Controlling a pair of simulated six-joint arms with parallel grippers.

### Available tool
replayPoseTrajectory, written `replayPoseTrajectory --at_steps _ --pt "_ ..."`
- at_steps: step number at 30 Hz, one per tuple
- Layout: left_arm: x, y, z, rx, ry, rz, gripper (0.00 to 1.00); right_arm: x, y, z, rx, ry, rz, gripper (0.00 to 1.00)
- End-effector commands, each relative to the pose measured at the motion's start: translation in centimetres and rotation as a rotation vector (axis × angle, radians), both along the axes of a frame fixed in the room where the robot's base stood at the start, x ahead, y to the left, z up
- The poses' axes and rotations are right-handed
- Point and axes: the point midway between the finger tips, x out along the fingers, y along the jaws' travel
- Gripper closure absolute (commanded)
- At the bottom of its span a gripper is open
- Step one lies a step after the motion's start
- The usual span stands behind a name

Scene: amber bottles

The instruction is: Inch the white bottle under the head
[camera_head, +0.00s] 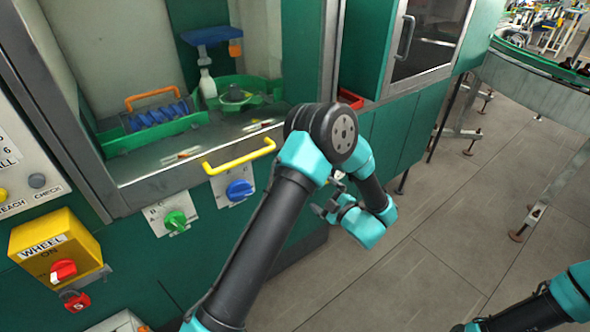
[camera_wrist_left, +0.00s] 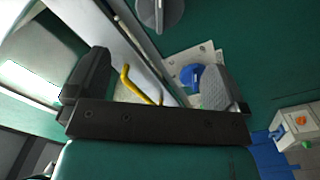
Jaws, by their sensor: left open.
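The small white bottle (camera_head: 208,86) stands inside the machine cabinet, at the left end of a green ring-shaped tray (camera_head: 262,84). The blue head (camera_head: 206,36) is above it; I cannot tell whether the bottle is exactly centred below. My left gripper (camera_head: 327,203) is outside the cabinet, in front of the green panel and well to the right of and below the bottle. It is partly hidden by my arm. In the left wrist view the left gripper (camera_wrist_left: 155,88) is open and empty, and the bottle is not seen. My right gripper is out of view.
A yellow handle (camera_head: 240,157) spans the cabinet's front edge, also seen in the left wrist view (camera_wrist_left: 133,86). Blue (camera_head: 239,189) and green (camera_head: 175,220) knobs sit below. A green tray of blue parts (camera_head: 158,114) stands left of the bottle. Open floor (camera_head: 440,230) lies right.

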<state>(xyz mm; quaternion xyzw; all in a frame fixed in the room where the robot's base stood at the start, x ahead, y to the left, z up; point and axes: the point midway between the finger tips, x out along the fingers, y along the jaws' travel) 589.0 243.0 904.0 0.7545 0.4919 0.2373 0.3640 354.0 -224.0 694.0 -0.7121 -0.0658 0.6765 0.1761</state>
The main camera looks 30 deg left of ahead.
Motion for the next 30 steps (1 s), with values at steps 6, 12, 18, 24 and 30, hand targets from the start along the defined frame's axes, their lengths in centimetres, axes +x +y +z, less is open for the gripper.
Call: replayPoseTrajectory --at_steps 6,12,18,24,30 --pt "0.8 2.0 0.0 0.000 -0.001 0.004 0.00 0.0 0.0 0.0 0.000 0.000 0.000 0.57" --pt "2.1 5.0 0.0 0.000 0.000 0.004 0.00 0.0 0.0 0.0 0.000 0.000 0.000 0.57" --pt "3.5 8.2 0.0 0.001 0.000 0.004 0.00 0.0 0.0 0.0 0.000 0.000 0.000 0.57" --pt "4.9 11.3 0.0 0.001 -0.001 0.003 0.00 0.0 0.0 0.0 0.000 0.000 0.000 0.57" --pt "6.1 14.1 0.0 -0.001 -0.001 0.003 0.00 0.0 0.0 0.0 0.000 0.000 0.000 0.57"
